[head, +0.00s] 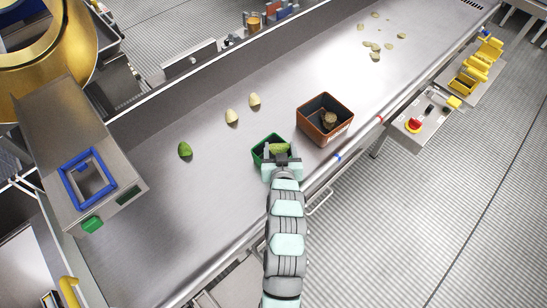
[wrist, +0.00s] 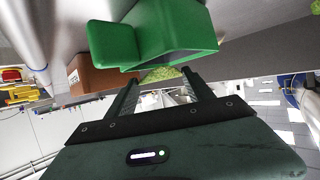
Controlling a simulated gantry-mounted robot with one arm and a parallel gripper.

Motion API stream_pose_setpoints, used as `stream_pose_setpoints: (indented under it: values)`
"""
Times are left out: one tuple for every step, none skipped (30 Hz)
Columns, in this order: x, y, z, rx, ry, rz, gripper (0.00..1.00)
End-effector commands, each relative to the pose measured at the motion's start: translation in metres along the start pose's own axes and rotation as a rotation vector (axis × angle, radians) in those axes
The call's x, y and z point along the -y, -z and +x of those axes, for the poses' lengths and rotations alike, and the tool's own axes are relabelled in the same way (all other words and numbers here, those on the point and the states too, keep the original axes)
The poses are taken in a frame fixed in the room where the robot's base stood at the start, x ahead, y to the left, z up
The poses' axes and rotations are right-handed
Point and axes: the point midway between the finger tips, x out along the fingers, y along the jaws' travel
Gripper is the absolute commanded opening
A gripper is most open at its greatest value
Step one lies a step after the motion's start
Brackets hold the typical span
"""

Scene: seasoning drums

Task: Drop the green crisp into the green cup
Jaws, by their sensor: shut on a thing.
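My gripper (head: 281,156) is shut on a green crisp (head: 279,148), at the near edge of the conveyor belt. The held crisp also shows between the fingertips in the wrist view (wrist: 160,74). The green cup (head: 257,157) stands on the belt, directly by the fingertips, and the crisp overlaps its opening in the head view. In the wrist view the cup (wrist: 112,45) fills the top middle, close to the fingers. The gripper hides part of the cup, and I cannot tell the crisp's exact height over it. Another green crisp (head: 185,149) lies on the belt to the left.
A brown-orange bin (head: 311,131) with a dark brown piece inside stands just right of the cup. Two pale crisps (head: 232,117) lie behind the cup, and several more (head: 375,56) lie farther up the belt. The belt left of the cup is mostly clear.

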Motion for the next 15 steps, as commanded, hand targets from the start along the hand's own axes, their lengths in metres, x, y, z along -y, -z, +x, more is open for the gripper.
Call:
stream_pose_setpoints:
  values:
    - [0.0001, 0.0002, 0.0000, 0.000, 0.000, 0.000, 0.51]
    - [0.0001, 0.0003, -0.0001, 0.000, 0.000, 0.000, 0.51]
    - [0.0001, 0.0003, -0.0001, 0.000, 0.000, 0.000, 0.51]
    - [0.0001, 0.0004, -0.0001, 0.000, 0.000, 0.000, 0.51]
    - [0.0001, 0.0003, -0.0001, 0.000, 0.000, 0.000, 0.51]
    - [0.0001, 0.0004, -0.0001, 0.000, 0.000, 0.000, 0.64]
    - [0.0000, 0.0004, -0.0001, 0.000, 0.000, 0.000, 0.66]
    - [0.0000, 0.0003, -0.0001, 0.000, 0.000, 0.000, 0.69]
    - [0.0000, 0.0003, -0.0001, 0.000, 0.000, 0.000, 0.72]
    - [0.0001, 0.0003, -0.0001, 0.000, 0.000, 0.000, 0.74]
    - [0.0000, 0.0003, -0.0001, 0.000, 0.000, 0.000, 0.77]
    - [0.0000, 0.0003, -0.0001, 0.000, 0.000, 0.000, 0.80]
    - [0.0000, 0.0002, -0.0001, 0.001, 0.000, 0.000, 0.82]
    - [0.0000, 0.0002, -0.0001, 0.001, 0.000, 0.000, 0.85]
    - [0.0000, 0.0003, -0.0001, 0.000, 0.000, 0.000, 0.86]
